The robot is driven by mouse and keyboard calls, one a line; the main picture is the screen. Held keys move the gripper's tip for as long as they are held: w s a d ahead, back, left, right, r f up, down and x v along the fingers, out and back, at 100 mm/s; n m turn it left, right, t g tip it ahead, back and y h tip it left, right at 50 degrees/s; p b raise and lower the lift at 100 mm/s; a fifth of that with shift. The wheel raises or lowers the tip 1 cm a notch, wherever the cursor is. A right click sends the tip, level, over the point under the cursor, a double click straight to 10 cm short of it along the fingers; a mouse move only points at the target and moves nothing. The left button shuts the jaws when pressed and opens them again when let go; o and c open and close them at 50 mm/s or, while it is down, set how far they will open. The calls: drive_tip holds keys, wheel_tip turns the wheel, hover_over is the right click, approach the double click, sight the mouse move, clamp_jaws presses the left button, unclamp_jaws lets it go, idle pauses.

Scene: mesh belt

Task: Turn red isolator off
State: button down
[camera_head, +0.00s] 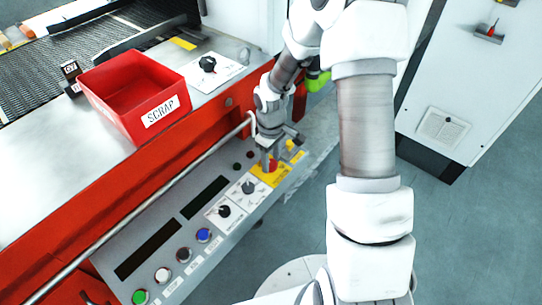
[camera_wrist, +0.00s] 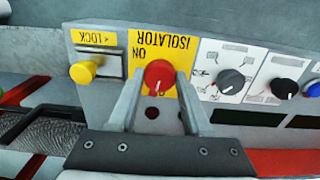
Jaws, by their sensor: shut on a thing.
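The red isolator knob (camera_wrist: 159,77) sits on a yellow plate (camera_wrist: 148,40) marked ISOLATOR and ON in the wrist view, where the lettering appears upside down. In the head view the red knob (camera_head: 272,166) is partly hidden by my gripper (camera_head: 268,163). In the wrist view my gripper (camera_wrist: 159,85) has one finger on each side of the knob and is shut on it. A small pale mark shows on the knob's face, near its lower middle.
A yellow LOCK knob (camera_wrist: 83,72) stands beside the isolator. Black rotary knobs (camera_wrist: 231,82) and a blue button (camera_wrist: 313,88) lie on the other side. A red SCRAP bin (camera_head: 128,92) sits on the machine top. A rail (camera_head: 150,205) runs along the panel.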

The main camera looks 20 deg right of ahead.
sight(271, 163)
drive_tip(key=shift+r+n+p, duration=0.1)
drive_tip(key=shift+n+p, duration=0.3)
drive_tip(key=shift+n, duration=0.5)
drive_tip(key=shift+c, duration=1.7)
unclamp_jaws()
wheel_tip(271, 163, up, 17)
drive_tip(key=p, duration=0.4)
drive_tip(key=shift+r, duration=0.15)
